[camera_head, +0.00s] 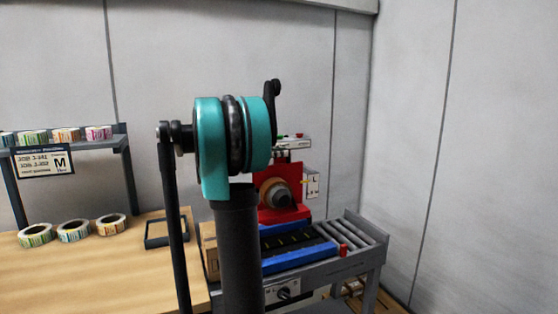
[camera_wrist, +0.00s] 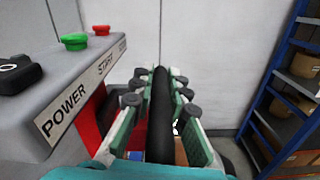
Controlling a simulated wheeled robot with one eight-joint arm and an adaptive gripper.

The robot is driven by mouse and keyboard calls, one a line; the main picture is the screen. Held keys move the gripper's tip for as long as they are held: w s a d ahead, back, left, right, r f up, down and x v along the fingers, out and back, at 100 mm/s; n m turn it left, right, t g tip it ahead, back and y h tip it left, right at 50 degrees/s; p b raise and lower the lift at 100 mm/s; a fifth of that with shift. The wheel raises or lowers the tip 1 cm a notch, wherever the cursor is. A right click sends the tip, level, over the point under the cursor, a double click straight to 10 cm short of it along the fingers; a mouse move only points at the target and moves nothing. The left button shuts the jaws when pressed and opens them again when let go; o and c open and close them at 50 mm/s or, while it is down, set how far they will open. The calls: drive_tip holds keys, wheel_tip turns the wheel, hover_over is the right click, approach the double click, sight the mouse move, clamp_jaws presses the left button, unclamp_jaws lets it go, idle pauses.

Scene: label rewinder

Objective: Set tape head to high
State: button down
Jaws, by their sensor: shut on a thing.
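The tape head is a red unit (camera_head: 282,206) on the machine. It carries a brown-and-grey roll (camera_head: 275,193), and a small white scale plate with an L (camera_head: 312,185) sits at its right. My gripper (camera_wrist: 160,76) shows in the wrist view, with its green-padded fingers closed around a black bar (camera_wrist: 160,128). The bar runs lengthwise between the fingers. In the head view my arm covers the left of the tape head, and I cannot make out the gripper there. The tape head's height setting cannot be read.
A grey control box (camera_wrist: 62,88) marked POWER and START, with a green button (camera_wrist: 74,41) and a red button (camera_wrist: 101,29), stands close left of my gripper. Blue shelving (camera_wrist: 279,80) is at right. A roller conveyor (camera_head: 352,236) and wooden table (camera_head: 120,262) with label rolls show in the head view.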

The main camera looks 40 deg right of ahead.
drive_tip(key=shift+r, duration=0.3)
drive_tip(key=c, duration=1.5)
unclamp_jaws()
drive_tip(key=shift+f, duration=0.1)
drive_tip(key=v, duration=1.2)
drive_tip(key=shift+s, duration=0.1)
